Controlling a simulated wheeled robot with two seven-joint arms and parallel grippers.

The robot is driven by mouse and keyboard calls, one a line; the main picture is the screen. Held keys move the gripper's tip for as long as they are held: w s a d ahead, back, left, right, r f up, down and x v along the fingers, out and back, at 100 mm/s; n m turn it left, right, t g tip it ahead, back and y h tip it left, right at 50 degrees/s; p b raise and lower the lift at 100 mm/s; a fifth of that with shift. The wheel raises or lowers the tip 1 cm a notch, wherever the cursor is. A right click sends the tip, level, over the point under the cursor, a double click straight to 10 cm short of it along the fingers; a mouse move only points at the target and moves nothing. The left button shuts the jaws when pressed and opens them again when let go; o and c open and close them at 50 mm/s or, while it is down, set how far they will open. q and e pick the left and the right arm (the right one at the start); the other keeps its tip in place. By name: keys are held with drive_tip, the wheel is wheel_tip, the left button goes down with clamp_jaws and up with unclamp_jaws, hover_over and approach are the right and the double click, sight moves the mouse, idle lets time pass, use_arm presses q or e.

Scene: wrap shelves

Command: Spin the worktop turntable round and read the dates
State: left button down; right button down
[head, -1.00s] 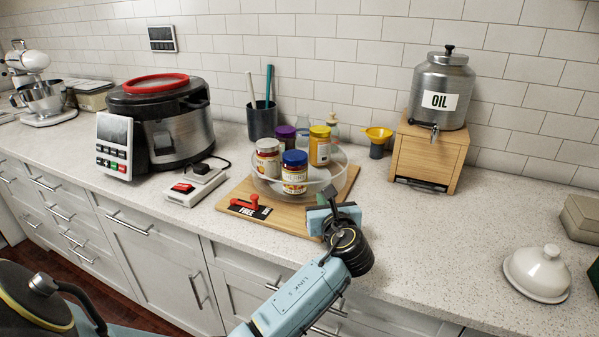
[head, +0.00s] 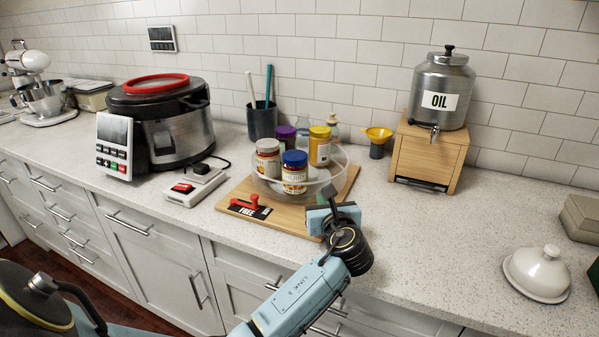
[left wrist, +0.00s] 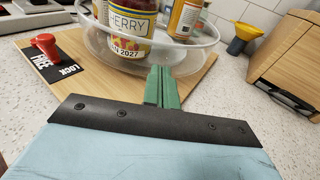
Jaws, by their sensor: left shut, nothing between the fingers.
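The turntable (head: 330,186) is a clear round tray with a raised rim on a wooden board. It carries several jars: a blue-lidded one (head: 294,174) in front, a white-lidded one (head: 267,160), a yellow-lidded one (head: 319,148) and a purple-lidded one (head: 285,141). In the left wrist view, a jar label (left wrist: 128,30) reads "HERRY" and "N 2027", its left edge cut off. My left gripper (head: 331,192) is shut and empty at the tray's front right rim; its green fingers (left wrist: 162,86) overlap the rim in the wrist view, contact unclear. My right gripper is out of view.
A red lever (head: 250,203) sits on a black FREE/LOCK plate at the board's front left, its knob near FREE. A switch box (head: 195,186) and cooker (head: 172,130) stand left. An oil dispenser (head: 440,95) stands right on a wooden stand.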

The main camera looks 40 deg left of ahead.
use_arm(q)
drive_tip(key=shift+w+a, duration=0.3)
drive_tip(key=shift+a, duration=0.1)
drive_tip(key=shift+w+a, duration=0.2)
drive_tip(key=shift+a, duration=0.15)
drive_tip(key=shift+s+p, duration=0.1)
drive_tip(key=shift+p, duration=0.2)
drive_tip(key=shift+s+a+r+p, duration=0.1)
drive_tip(key=shift+s+a+p, duration=0.35)
drive_tip(key=shift+s+p, duration=0.5)
drive_tip(key=shift+w, duration=0.15)
drive_tip(key=shift+a, duration=0.1)
